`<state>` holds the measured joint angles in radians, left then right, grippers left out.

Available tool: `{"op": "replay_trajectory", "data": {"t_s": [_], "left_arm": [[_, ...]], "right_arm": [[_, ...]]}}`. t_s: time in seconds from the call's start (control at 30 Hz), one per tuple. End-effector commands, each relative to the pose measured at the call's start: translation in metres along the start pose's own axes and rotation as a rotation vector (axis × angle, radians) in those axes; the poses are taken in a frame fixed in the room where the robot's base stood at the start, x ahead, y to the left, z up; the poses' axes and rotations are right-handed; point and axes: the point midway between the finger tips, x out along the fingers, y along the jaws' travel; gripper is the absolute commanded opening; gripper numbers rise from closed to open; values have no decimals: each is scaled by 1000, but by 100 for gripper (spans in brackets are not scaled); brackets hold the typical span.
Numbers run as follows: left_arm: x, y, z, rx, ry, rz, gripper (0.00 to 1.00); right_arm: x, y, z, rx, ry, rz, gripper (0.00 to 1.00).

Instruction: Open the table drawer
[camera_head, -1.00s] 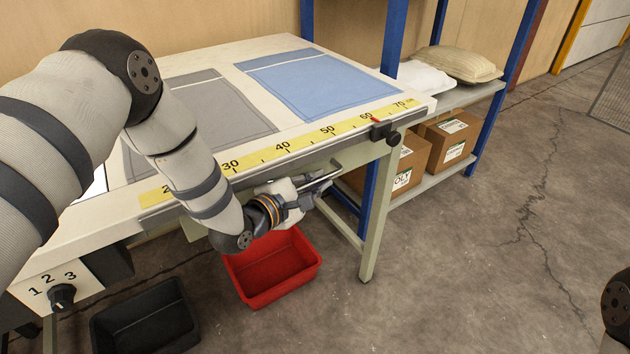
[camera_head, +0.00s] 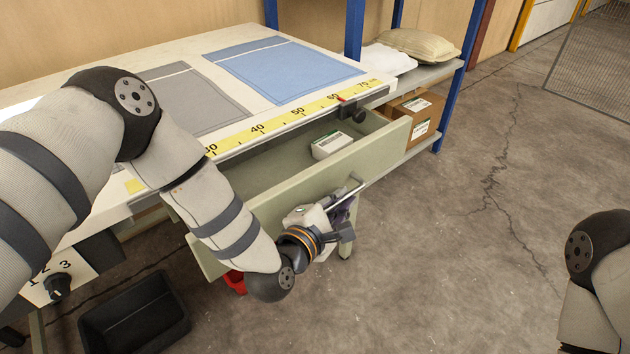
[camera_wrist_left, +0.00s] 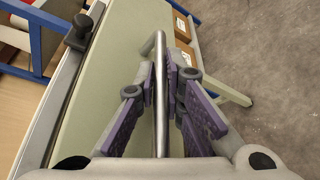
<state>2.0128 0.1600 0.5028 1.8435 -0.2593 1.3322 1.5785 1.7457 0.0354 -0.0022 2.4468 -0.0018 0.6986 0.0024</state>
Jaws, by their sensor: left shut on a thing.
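The table drawer (camera_head: 375,148) is pale green and stands well out from under the table's front edge. Its inside shows, with a small white box (camera_head: 332,144) in it. A metal bar handle (camera_head: 350,189) runs along the drawer's front. My left gripper (camera_head: 343,212) is at the handle. In the left wrist view the purple-padded fingers (camera_wrist_left: 162,85) are shut around the bar handle (camera_wrist_left: 160,125), one on each side. My right arm shows at the right edge, but its gripper is out of view.
The worktable (camera_head: 225,45) carries a blue cloth panel (camera_head: 290,70), a grey one and a yellow ruler strip. A red bin (camera_head: 235,281) is mostly hidden below the drawer. A black bin (camera_head: 135,312) stands on the floor. Floor to the right is clear.

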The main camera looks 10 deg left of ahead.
Motion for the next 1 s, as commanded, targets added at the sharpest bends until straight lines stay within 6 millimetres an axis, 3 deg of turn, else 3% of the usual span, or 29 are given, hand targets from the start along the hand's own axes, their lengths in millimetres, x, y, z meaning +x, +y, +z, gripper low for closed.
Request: {"op": "replay_trajectory", "data": {"t_s": [0.2, 0.4, 0.63, 1.0], "left_arm": [[-17, -28, 40, -2, -2, 0, 0], [-28, -47, 65, -1, -1, 1, 0], [-34, -59, 80, -1, -1, 1, 0], [-36, -62, 84, 0, -2, 1, 0]], "right_arm": [[-8, 0, -3, 0, 19, -1, 40], [-10, 0, -4, 1, 25, -2, 40], [-12, 0, -5, 1, 28, -2, 40], [-12, 0, -5, 1, 28, -2, 40]]}}
